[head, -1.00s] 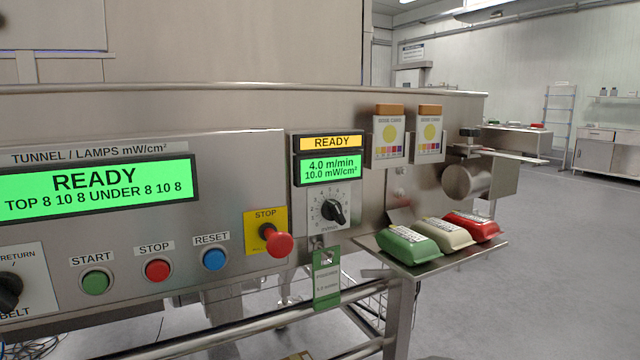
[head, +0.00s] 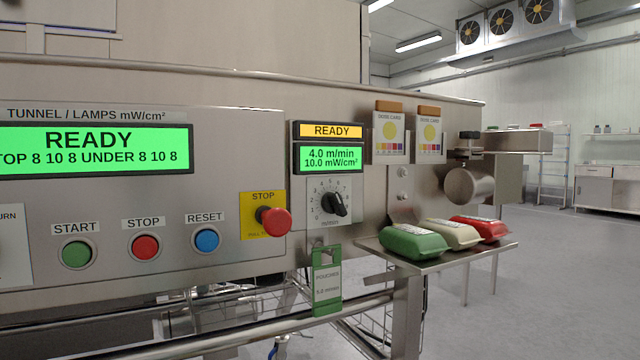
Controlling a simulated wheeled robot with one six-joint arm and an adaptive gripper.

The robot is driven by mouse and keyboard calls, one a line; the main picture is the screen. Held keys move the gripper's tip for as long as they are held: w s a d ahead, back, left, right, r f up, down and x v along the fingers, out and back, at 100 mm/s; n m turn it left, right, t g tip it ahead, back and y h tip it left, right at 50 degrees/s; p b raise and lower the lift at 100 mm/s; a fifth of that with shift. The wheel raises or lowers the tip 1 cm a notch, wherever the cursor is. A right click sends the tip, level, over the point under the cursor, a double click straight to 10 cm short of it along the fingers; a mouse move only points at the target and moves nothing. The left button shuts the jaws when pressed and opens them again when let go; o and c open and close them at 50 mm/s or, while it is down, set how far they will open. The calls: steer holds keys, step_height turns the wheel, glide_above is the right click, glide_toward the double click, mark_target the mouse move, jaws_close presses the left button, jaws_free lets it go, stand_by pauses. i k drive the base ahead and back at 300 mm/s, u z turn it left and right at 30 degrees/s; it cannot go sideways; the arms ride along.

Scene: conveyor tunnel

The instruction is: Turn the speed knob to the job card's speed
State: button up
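The speed knob (head: 335,204) is black and sits on a pale dial plate with numbers around it, on the steel front panel. Its white mark appears to point to the lower right, but the exact number is too small to tell. The green display (head: 330,159) above it reads 4.0 m/min and 10.0 mW/cm². A green job card (head: 327,283) headed "POUCHES" hangs below the knob; its lower line of text, with the speed, is too small to read surely. My gripper is not in view.
A red stop button (head: 274,222) juts out left of the knob. A steel shelf (head: 440,254) with green, cream and red packs sticks out to the right below it. Two dose cards (head: 389,134) hang above. A rail (head: 320,318) runs below. Open floor lies at right.

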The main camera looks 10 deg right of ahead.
mark_target(331, 202)
steer(key=z, duration=1.3)
steer(key=k, duration=1.05)
steer(key=u, duration=1.7)
steer(key=i, duration=0.5)
steer(key=z, duration=0.05)
